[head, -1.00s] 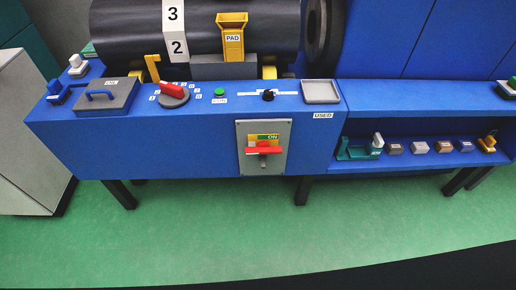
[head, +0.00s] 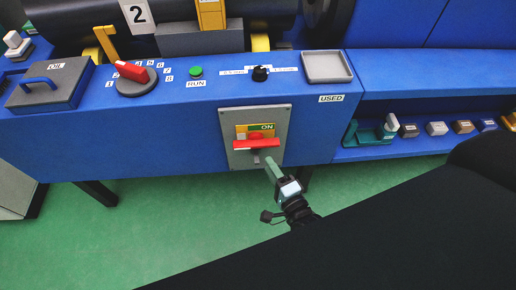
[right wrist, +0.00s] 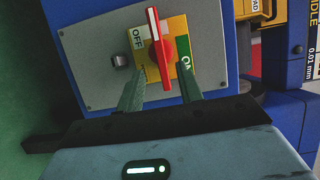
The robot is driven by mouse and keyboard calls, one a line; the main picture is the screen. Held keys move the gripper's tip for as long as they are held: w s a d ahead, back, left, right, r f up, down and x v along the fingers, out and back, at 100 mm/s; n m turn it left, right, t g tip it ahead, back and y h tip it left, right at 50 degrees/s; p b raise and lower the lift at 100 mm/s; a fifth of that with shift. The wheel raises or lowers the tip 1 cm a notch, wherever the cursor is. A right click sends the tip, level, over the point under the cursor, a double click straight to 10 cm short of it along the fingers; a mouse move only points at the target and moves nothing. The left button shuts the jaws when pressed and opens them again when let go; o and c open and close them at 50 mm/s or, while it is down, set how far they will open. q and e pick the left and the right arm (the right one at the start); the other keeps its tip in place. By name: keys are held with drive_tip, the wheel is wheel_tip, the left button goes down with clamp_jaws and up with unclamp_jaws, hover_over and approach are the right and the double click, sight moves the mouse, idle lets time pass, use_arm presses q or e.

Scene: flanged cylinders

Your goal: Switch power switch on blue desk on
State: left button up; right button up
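The power switch is a red rotary handle (head: 257,144) on a yellow plate on a grey panel (head: 240,115), on the front of the blue desk (head: 130,140). In the head view the handle lies level, with the ON label above it. In the right wrist view the red handle (right wrist: 153,25) stands upright between the OFF label on the left and the green ON label on the right. My right gripper (right wrist: 160,72) is open, its two green fingers apart on either side of the handle's lower part. Contact cannot be told. My left gripper is out of view.
The desk top holds a red selector knob (head: 130,70), a green RUN button (head: 196,71), a black knob (head: 261,73) and a grey tray (head: 327,66). A shelf (head: 350,156) with several small blocks is at right. A small grey latch (right wrist: 120,61) sits beside the switch.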

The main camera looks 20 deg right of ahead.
sight(258, 148)
drive_tip(key=w, duration=0.7)
drive_tip(key=shift+w+a, duration=0.15)
drive_tip(key=shift+a, duration=0.25)
drive_tip(key=shift+c, duration=0.5)
clamp_jaws()
